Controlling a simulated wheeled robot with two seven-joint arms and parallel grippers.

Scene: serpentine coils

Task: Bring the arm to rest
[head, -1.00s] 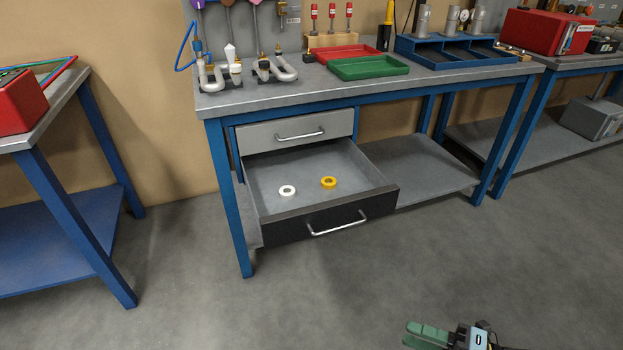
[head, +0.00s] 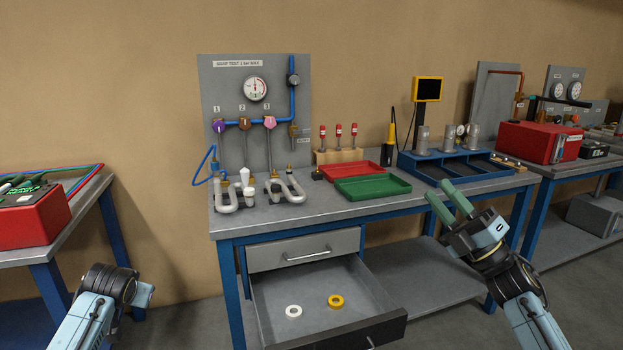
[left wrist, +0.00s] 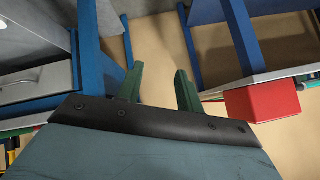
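My right gripper (head: 450,203) is raised at the right of the head view, in front of the bench's right part. Its two green fingers stand apart with nothing between them. My left arm (head: 105,300) shows at the lower left of the head view, but its fingers cannot be made out there. In the left wrist view my left gripper (left wrist: 158,88) has its two green fingers apart, with only the wall and floor behind the gap. Neither gripper touches anything that I can see.
The workbench (head: 225,225) has an open drawer (head: 385,333) jutting forward, holding a white ring (head: 293,312) and a yellow ring (head: 336,301). A green tray (head: 372,187) and a red tray (head: 350,169) lie on top. A side table with a red box (head: 40,218) stands left.

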